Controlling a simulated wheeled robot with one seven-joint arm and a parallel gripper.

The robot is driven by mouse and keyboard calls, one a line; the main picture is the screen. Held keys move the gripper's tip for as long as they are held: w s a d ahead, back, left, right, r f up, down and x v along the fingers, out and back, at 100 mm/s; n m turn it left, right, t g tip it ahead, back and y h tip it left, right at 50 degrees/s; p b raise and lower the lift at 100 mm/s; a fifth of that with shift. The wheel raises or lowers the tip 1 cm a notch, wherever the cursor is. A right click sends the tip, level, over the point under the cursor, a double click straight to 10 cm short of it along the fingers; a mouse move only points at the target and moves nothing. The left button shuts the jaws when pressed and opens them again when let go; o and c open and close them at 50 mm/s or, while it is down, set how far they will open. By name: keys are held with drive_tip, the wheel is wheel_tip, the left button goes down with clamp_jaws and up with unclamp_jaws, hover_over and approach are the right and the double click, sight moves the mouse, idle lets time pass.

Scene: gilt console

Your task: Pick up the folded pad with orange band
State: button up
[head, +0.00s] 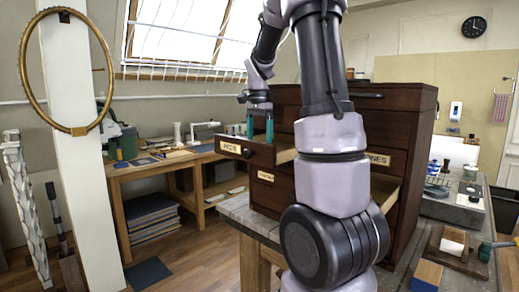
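My gripper (260,129) points down over the open upper-left drawer (242,151) of a dark wooden cabinet (395,120). Its two teal fingers stand apart, with no object visible between them. The fingertips reach down to about the drawer's front edge. The drawer has a pale label on its front, and its inside is mostly hidden by the front panel and my arm. I cannot make out a folded pad with an orange band anywhere in view.
Another drawer (384,188) stands open on the cabinet's right side. A bench at the lower right holds a wooden board (447,262) with a cream piece on it and an orange-and-blue block (427,275). A wooden workbench (165,167) stands behind at left, with floor between.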

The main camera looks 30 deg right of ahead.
clamp_jaws()
wheel_tip(320, 180, up, 10)
drive_tip(key=c, duration=0.8)
unclamp_jaws()
drive_tip(key=c, duration=0.5)
